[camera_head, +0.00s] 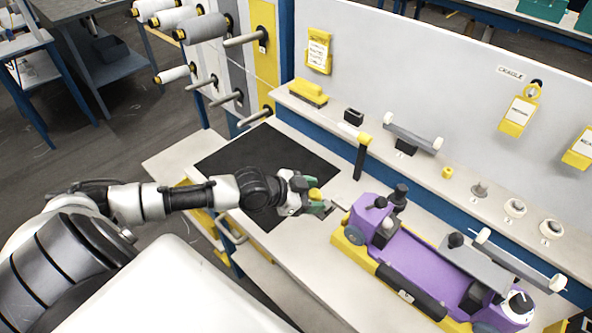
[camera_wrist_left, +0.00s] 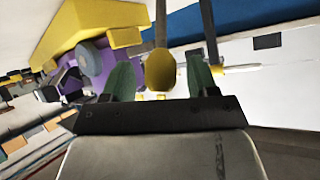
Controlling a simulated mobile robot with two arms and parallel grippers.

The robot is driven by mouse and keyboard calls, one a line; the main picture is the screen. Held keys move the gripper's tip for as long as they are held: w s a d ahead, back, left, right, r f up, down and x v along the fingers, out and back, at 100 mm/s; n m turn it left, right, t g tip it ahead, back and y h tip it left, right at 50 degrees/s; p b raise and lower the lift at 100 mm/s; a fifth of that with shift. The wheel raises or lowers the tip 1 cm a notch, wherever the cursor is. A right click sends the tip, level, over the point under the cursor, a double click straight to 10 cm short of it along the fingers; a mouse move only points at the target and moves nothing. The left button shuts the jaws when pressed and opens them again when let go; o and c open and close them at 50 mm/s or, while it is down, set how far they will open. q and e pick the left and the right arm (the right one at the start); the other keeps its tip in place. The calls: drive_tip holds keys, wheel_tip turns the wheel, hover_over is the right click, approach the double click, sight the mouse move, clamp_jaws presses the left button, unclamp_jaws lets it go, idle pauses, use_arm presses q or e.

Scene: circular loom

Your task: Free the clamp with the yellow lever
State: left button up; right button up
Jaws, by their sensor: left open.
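My left gripper (camera_head: 312,196) is open, its green fingertips near the left end of the purple machine (camera_head: 415,260). A rounded yellow end (camera_head: 315,194) shows at the fingers; I take it as the lever's end but cannot tell for sure. In the left wrist view this yellow end (camera_wrist_left: 160,70) stands between the two open fingers (camera_wrist_left: 160,82), with gaps on both sides. The clamp itself cannot be made out. The purple machine (camera_wrist_left: 70,78) with its yellow base (camera_wrist_left: 90,28) lies at the left of the wrist view. My right gripper is not in view.
A black mat (camera_head: 225,160) lies on the bench under my left arm. A shelf behind holds a yellow-headed tool (camera_head: 361,155), a yellow block (camera_head: 308,92) and several small parts. Thread spools (camera_head: 205,27) stick out at the back left. Bare bench lies in front of the machine.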

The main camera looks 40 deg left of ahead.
use_arm(q)
drive_tip(key=v, duration=1)
idle(0.4)
drive_tip(key=s+d+f+n+g+y, duration=0.2)
drive_tip(key=s+d+f+g+y, duration=0.1)
drive_tip(key=s+d+f, duration=0.6)
drive_tip(key=s+d+r+n+g+y, duration=0.25)
drive_tip(key=s+n+g+y, duration=0.2)
drive_tip(key=s, duration=0.35)
drive_tip(key=s+d+f+x, duration=0.1)
drive_tip(key=s+x, duration=0.2)
drive_tip(key=x, duration=0.9)
drive_tip(key=s+d+x, duration=0.1)
drive_tip(key=s+x, duration=0.1)
drive_tip(key=x, duration=1.1)
drive_tip(key=s+a+f, duration=0.2)
drive_tip(key=s+f, duration=0.6)
drive_tip(key=s+a+f+g, duration=0.1)
drive_tip(key=s+f, duration=0.8)
drive_tip(key=shift+a+f+h, duration=0.3)
drive_tip(key=shift+a+h, duration=0.05)
drive_tip(key=shift+a, duration=0.05)
